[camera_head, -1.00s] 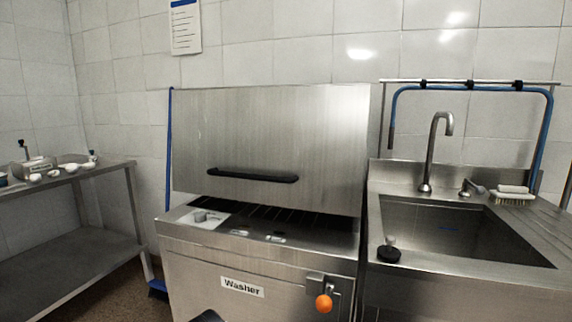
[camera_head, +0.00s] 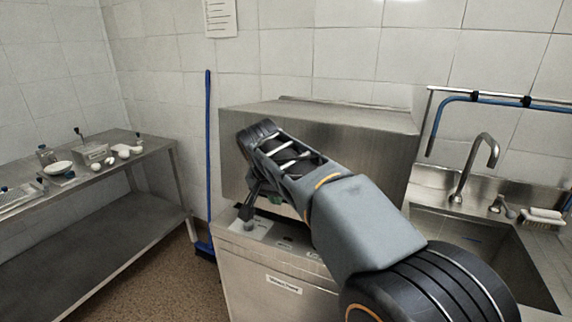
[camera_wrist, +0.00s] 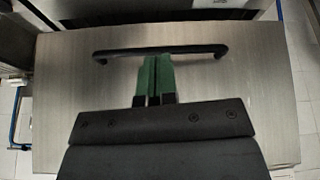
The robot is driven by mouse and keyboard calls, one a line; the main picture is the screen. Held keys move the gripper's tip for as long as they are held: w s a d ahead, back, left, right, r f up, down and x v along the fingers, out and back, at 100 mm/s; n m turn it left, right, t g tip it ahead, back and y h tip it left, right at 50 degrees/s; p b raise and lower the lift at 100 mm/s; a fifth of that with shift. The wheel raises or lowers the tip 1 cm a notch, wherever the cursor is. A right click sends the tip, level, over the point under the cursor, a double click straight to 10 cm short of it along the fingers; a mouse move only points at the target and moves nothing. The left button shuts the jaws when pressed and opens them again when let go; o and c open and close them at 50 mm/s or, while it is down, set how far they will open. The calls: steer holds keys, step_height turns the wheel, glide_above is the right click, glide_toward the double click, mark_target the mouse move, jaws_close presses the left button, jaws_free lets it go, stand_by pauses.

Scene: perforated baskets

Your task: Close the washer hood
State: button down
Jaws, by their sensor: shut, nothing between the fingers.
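The washer hood (camera_head: 360,125) is a brushed steel box cover above the washer body (camera_head: 245,270). Its top surface shows in the head view. A plate on the washer deck shows below its lower left edge; most of the gap is hidden behind my arm. In the wrist view, the hood front (camera_wrist: 245,85) fills the middle, with a black bar handle (camera_wrist: 190,49) near its lower edge. My gripper (camera_wrist: 155,60) is shut and empty, its green fingertips close to the middle of the handle; contact cannot be told. In the head view, my gripper (camera_head: 275,199) is mostly hidden behind my arm.
A steel sink (camera_head: 470,235) with a faucet (camera_head: 478,165) stands close on the right. A blue pole (camera_head: 208,150) leans at the hood's left. A steel table (camera_head: 95,185) with small items is farther left, with free floor (camera_head: 180,275) between.

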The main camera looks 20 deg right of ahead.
step_height(320, 180, up, 6)
steer(key=w+r+m+p, duration=0.1)
steer(key=w+m+p, duration=0.1)
steer(key=w+p, duration=0.1)
steer(key=d+x, duration=0.1)
steer(key=x, duration=1.3)
steer(key=shift+s+d+h, duration=0.15)
steer(key=shift+s+h, duration=0.2)
steer(key=shift+h, duration=0.05)
steer(key=shift+r+b, duration=0.1)
steer(key=shift+b, duration=0.25)
